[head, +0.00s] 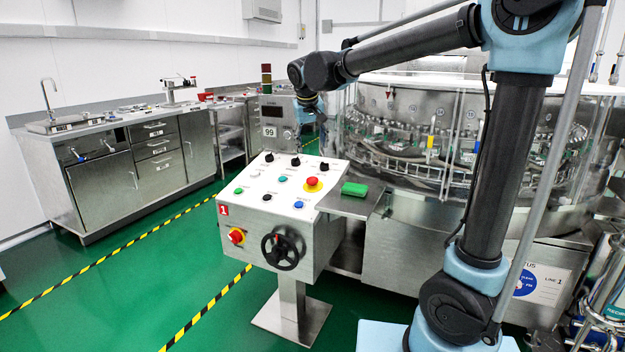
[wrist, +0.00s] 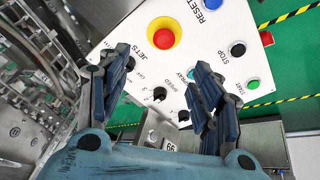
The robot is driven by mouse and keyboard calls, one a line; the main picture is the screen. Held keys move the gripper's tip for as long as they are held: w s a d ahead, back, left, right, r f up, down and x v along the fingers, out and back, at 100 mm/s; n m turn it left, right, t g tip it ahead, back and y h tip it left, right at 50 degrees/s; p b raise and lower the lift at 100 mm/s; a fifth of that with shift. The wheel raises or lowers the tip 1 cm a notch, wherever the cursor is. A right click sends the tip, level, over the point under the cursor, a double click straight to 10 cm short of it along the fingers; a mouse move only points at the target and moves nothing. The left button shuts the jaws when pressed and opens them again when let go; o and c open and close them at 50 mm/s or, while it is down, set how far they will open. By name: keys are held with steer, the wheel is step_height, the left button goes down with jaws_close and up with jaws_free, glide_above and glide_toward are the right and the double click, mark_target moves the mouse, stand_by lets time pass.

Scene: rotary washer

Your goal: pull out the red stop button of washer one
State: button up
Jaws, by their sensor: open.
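The red stop button (head: 313,182) has a yellow base and sits on the sloped top of the white control panel (head: 258,203), whose front bears a red "1" label. In the wrist view the red button (wrist: 163,36) lies just beyond and between my fingertips, toward the top, with nothing touching it. My gripper (wrist: 163,68) is open and empty, its dark blue fingers spread over the panel face. In the head view my gripper (head: 308,102) hangs above and behind the panel, clearly apart from the button; its fingers are small there.
Black knobs, a blue button (wrist: 208,4) and green buttons surround the red one. A green block (head: 354,189) lies right of the panel. The glass-walled washer (head: 450,135) stands behind.

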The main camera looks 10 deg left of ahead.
steer(key=a, duration=0.1)
glide_toward(312, 178)
steer(key=x, duration=0.8)
steer(key=shift+f, duration=0.35)
